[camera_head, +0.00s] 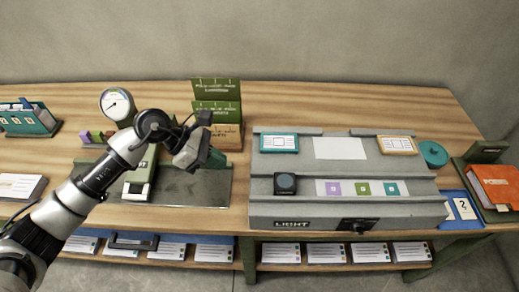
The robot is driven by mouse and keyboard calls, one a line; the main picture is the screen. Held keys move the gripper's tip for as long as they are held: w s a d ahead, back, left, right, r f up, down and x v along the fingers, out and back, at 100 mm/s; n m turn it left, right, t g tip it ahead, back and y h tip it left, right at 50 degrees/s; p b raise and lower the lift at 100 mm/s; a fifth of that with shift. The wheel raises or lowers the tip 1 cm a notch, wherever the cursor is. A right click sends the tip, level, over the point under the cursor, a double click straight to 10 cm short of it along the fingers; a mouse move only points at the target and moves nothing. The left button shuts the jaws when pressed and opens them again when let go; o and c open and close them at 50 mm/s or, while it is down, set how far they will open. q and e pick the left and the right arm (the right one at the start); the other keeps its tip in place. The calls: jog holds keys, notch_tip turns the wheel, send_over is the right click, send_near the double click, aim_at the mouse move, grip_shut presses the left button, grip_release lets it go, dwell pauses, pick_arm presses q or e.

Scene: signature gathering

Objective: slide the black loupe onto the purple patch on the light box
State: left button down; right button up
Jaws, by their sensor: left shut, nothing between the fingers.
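The black loupe (286,183) stands on the grey light box (290,210), at the left end of its lower ledge. The purple patch (333,188) is the leftmost of three coloured squares on a pale strip to the right of the loupe. A gap lies between loupe and patch. Green (363,188) and teal (391,188) patches follow to the right. My left gripper (190,158) is shut and empty, held in the air left of the light box. It is apart from the loupe. My right gripper does not show.
A teal-framed card (279,143), a white panel and a yellow-framed card (397,145) lie on the light box's upper part. A green file stand (217,105) and a dial gauge (117,104) stand behind my left arm. A teal roll (434,153) and orange binder (496,186) are at right.

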pick_arm(q)
jog(key=p, duration=0.5)
send_over(264, 188)
jog(key=a, duration=0.1)
jog(key=shift+m, duration=0.3)
notch_tip(264, 188, down, 6)
jog(key=shift+a+f, duration=0.1)
jog(key=shift+d+f, duration=0.1)
jog(key=shift+d, duration=0.4)
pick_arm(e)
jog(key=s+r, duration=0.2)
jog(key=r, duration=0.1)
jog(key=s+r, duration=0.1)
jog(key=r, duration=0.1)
